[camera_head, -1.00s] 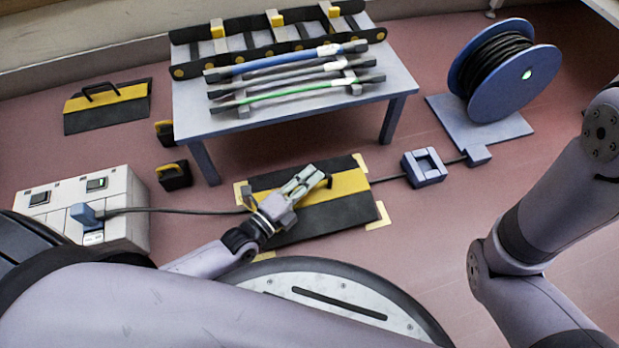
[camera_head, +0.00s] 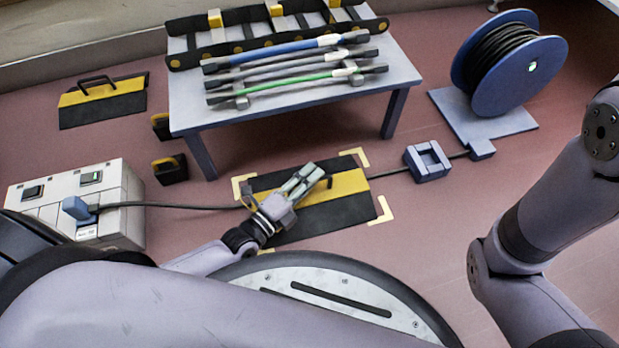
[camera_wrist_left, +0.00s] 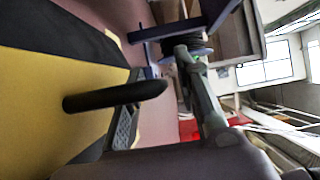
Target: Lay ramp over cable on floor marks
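In the left wrist view the fingers (camera_wrist_left: 165,112) stand apart, with the handle (camera_wrist_left: 110,96) by the textured pad and clear of the other finger. My right gripper is out of view.
A blue-grey table (camera_head: 290,105) with coloured bars stands behind. A second ramp (camera_head: 102,102) lies at the back left. A grey socket cabinet (camera_head: 125,215) is at left, a blue square block (camera_head: 427,161) and a cable reel (camera_head: 505,65) at right.

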